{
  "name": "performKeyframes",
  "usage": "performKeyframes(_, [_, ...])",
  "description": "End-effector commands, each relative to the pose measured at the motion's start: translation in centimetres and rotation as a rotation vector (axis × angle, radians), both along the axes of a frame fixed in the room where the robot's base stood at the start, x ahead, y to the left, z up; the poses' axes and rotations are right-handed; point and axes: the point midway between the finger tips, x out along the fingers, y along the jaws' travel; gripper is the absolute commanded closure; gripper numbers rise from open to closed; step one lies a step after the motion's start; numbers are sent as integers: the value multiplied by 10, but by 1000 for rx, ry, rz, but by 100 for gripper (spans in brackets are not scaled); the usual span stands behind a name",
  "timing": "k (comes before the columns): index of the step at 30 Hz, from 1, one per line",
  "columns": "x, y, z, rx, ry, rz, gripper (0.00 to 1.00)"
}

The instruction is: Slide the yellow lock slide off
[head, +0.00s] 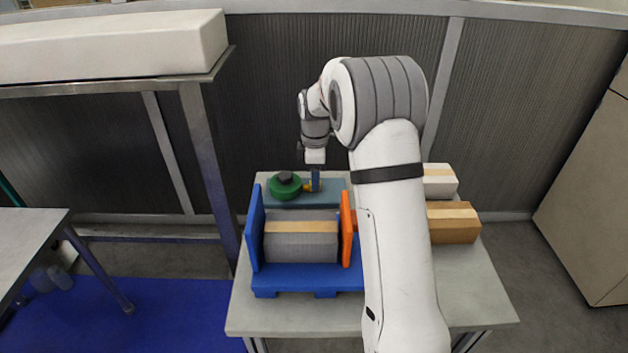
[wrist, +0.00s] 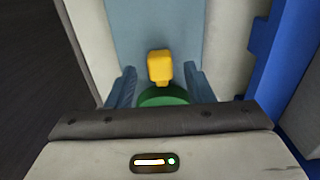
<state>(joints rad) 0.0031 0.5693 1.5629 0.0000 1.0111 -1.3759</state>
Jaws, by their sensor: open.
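The yellow lock slide (wrist: 160,67) shows in the wrist view as a rounded yellow block with a narrower stem, at the edge of a green round part (wrist: 163,97). In the head view the slide (head: 307,188) is a small patch right of the green part (head: 286,190), which has a dark knob on top. My gripper (wrist: 160,72) is open, with one blue-grey finger on each side of the slide and a visible gap on both sides. In the head view my gripper (head: 316,180) points down at the slide. The gripper body hides part of the green part in the wrist view.
The green part stands on a blue-grey plate (head: 332,188) on the table (head: 250,318). In front is a blue rack (head: 256,232) holding a grey block, with an orange plate (head: 346,230) at its right. Brown (head: 452,235) and white (head: 440,190) boxes stand right of my arm.

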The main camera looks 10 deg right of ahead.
Motion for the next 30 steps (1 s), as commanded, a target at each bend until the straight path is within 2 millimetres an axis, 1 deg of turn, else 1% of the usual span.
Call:
performKeyframes(1, [0,0,-6,0,0,0,53])
performKeyframes(6, [0,0,-16,0,-1,0,53])
performKeyframes(14, [0,1,-17,0,-2,0,54])
performKeyframes(30, [0,1,-17,0,-2,1,98])
